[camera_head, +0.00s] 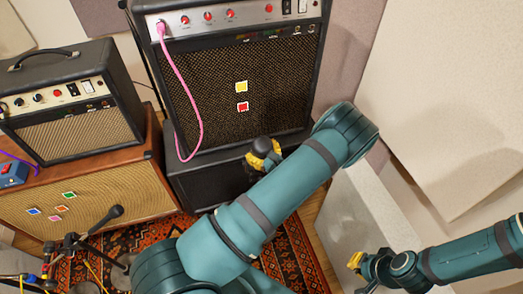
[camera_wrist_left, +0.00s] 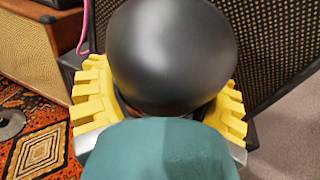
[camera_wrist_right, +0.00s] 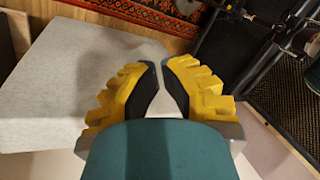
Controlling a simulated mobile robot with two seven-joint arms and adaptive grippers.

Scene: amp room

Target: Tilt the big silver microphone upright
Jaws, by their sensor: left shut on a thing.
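My left gripper (camera_head: 264,162) is shut on a dark, round-ended thing (camera_head: 262,147), in front of the big amp's lower cabinet. In the left wrist view, this thing shows as a smooth black dome (camera_wrist_left: 172,52) between the yellow fingers. It looks black, not silver; I cannot tell whether it is the big microphone or how it is tilted, as my gripper and arm hide its lower part. No clearly silver microphone shows. My right gripper (camera_head: 357,261) is empty at the lower right; a narrow gap shows between its fingertips (camera_wrist_right: 159,66) in the right wrist view.
The big amp (camera_head: 238,90) with a pink cable stands behind the left gripper. A smaller amp (camera_head: 72,105) sits on a brown cabinet (camera_head: 95,195) at left. A black microphone (camera_head: 114,212) on a stand is lower left. A pale block (camera_head: 365,215) lies between the arms.

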